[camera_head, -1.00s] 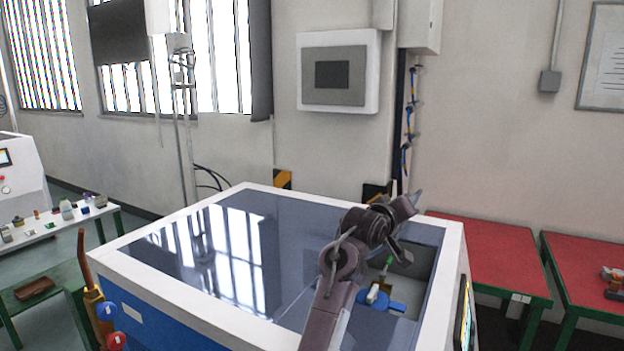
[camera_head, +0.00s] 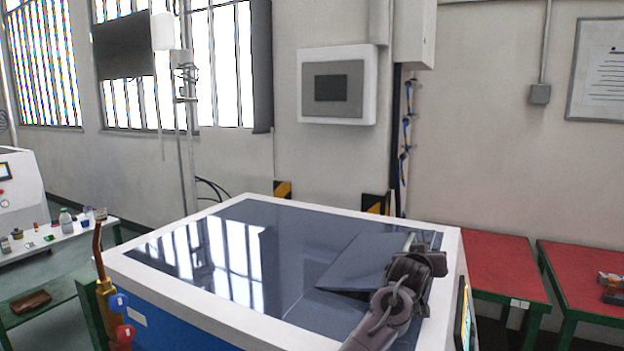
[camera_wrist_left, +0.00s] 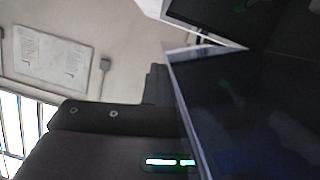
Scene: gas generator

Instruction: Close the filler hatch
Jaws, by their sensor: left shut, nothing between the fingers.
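The filler hatch lid (camera_head: 362,262) is a dark blue-grey panel in the top of the white-rimmed generator (camera_head: 215,307). It lies at a slant, its left edge raised a little off the glossy top. My left gripper (camera_head: 424,262) is shut and empty at the lid's right side, and it hides that end of the lid and most of the opening. I cannot tell whether it touches the lid. In the left wrist view a dark panel with a pale edge (camera_wrist_left: 187,112) fills the right side. My right gripper is not in view.
Red-topped tables (camera_head: 495,266) stand to the right. A bench with small items (camera_head: 60,232) is at the far left. A grey wall box (camera_head: 338,84) hangs behind.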

